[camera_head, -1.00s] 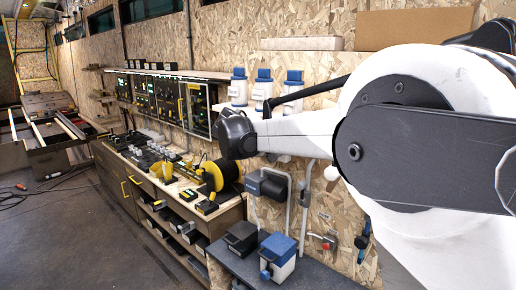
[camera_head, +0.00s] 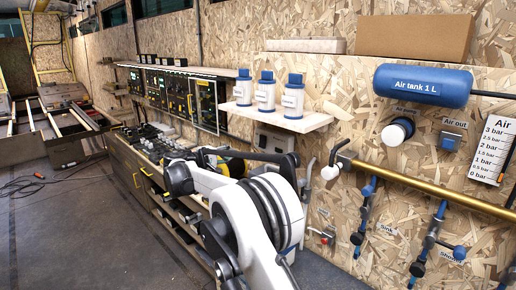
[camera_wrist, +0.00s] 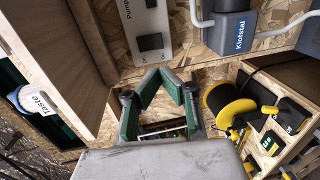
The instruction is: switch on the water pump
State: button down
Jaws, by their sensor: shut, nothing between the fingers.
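In the wrist view a light grey switch panel (camera_wrist: 148,22) is mounted on the chipboard wall at the top. Its sideways label begins with "Pum" and is cut off by the frame edge. It has a dark rocker switch (camera_wrist: 151,42) with small lettering beside it. My gripper (camera_wrist: 168,78), with green-padded fingers, is shut and empty, below the panel in the picture and apart from it. In the head view a grey box (camera_head: 272,138) under the bottle shelf may be this panel. My arm covers part of that area, and my fingers cannot be made out there.
A shelf (camera_head: 290,120) with three white-and-blue bottles juts out above. A blue-grey box labelled "Klofstal" (camera_wrist: 230,32) with a white pipe is beside the panel. A yellow spool (camera_wrist: 228,105) sits on the workbench. A brass pipe (camera_head: 430,190) with valves runs at right.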

jog(key=p+x, duration=0.2)
jog(key=x, duration=1.2)
jog(key=shift+w, duration=0.1)
jog(key=shift+d+f+b, duration=0.15)
jog(key=shift+d+b, duration=0.15)
jog(key=shift+b, duration=0.35)
jog(key=shift+w+a+f, duration=0.15)
jog(key=shift+w+a, duration=0.25)
jog(key=shift+s+d+r, duration=0.25)
jog(key=shift+s+r, duration=0.05)
jog(key=shift+s, duration=0.05)
jog(key=b, duration=0.3)
send_near(261, 146)
jog(key=s+a+f, duration=0.4)
jog(key=shift+s+r, duration=0.15)
